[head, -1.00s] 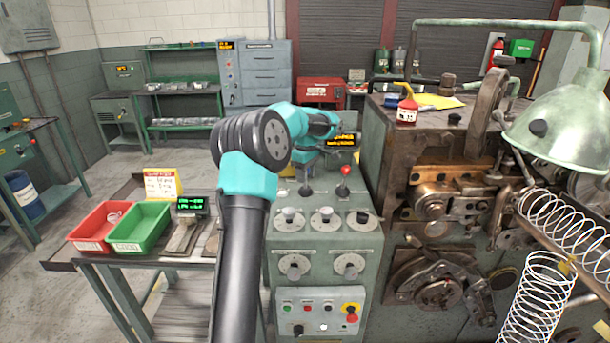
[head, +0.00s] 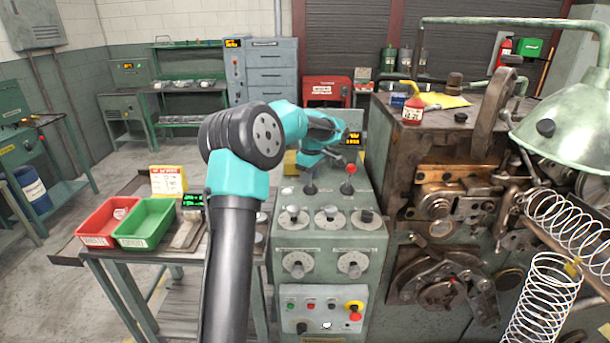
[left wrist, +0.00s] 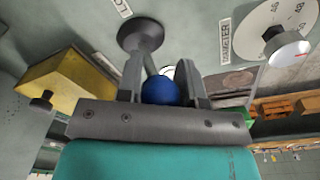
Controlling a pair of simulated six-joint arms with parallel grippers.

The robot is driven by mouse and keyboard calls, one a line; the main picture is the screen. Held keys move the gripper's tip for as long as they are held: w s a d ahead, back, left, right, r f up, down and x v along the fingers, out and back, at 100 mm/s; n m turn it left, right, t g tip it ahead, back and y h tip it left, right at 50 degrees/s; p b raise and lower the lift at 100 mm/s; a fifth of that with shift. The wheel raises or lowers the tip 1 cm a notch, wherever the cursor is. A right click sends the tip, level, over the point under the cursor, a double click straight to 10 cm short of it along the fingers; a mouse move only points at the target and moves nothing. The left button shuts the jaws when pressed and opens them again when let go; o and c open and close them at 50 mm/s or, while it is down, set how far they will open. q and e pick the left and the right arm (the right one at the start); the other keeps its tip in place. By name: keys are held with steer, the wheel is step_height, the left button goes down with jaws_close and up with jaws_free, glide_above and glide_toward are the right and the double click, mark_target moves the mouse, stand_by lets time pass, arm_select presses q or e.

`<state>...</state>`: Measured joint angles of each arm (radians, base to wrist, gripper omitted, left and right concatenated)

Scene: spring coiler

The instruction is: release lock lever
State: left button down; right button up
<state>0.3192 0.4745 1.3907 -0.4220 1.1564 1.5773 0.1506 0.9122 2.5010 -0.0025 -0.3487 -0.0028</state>
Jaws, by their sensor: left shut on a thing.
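My left gripper (head: 316,164) is above the top of the green control console (head: 333,228), over a short lever (head: 310,187). The left wrist view shows the gripper (left wrist: 162,85) shut on the lever's blue ball knob (left wrist: 161,91), with one finger on each side. The lever's stem runs from the knob to a dark round base (left wrist: 140,35) on the panel. In the head view the gripper hides the blue knob. A second lever with a red knob (head: 351,169) stands just to the right, apart from the gripper. My right gripper is not in view.
Dials (head: 326,215) cover the console's front, with push buttons below. The coiling machine (head: 450,200) stands close on the right, with a lamp (head: 560,120) and wire coils. A red bin (head: 98,240) and a green bin (head: 130,242) sit on the left bench.

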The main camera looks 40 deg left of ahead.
arm_select(q)
steer(key=shift+d+f, duration=0.15)
steer(key=c, duration=0.8)
jaws_free()
steer(key=r, duration=1.1)
steer(key=d+r, duration=0.1)
steer(key=r, duration=0.5)
steer(key=shift+s+r, duration=0.1)
steer(key=shift+r, duration=0.2)
